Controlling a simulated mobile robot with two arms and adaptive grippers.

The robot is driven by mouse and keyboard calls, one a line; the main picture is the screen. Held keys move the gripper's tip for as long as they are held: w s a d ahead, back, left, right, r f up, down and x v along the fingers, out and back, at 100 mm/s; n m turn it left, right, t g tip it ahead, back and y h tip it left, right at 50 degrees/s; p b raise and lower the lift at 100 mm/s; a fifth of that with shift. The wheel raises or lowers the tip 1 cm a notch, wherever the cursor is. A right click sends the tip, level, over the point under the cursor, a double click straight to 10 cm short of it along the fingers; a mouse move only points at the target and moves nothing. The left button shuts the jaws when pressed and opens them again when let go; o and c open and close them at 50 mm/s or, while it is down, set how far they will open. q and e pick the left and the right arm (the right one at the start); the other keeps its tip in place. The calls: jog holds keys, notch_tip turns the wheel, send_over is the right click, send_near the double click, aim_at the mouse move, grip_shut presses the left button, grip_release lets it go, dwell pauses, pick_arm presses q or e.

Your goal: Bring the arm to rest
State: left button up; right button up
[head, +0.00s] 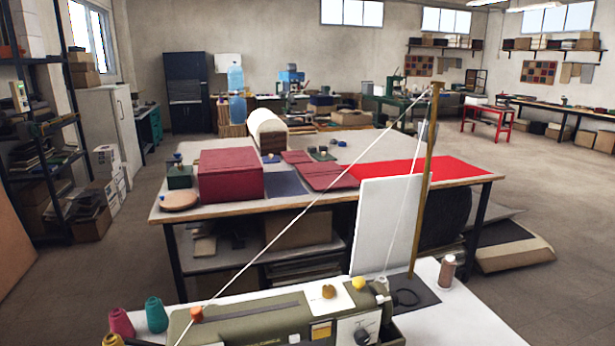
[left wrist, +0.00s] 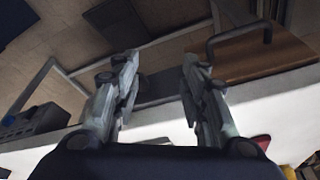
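My left gripper (left wrist: 158,68) shows in the left wrist view with its two fingers apart. Nothing is between the fingers. Behind them are a floor, a pale edge and a brown board (left wrist: 250,55), seen at a slant. Neither of my arms shows in the head view, and my right gripper is in no view.
A sewing machine (head: 270,318) stands on a white table (head: 455,320) close in front, with thread cones (head: 156,314) and a tall wooden post (head: 428,190). Beyond it, a work table (head: 340,145) holds a dark red box (head: 230,174) and red cloth (head: 425,172). Floor is open at right.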

pick_arm(q)
jog(key=s+f+g, duration=0.1)
jog(key=s+f, duration=0.2)
jog(key=f, duration=0.7)
jog(key=s+f, duration=0.2)
jog(key=f, duration=0.9)
jog(key=s+a+f+g+b, duration=0.1)
jog(key=s+a+f, duration=0.2)
jog(key=s+f, duration=1)
jog(key=shift+s+a, duration=0.15)
jog(key=shift+s, duration=0.95)
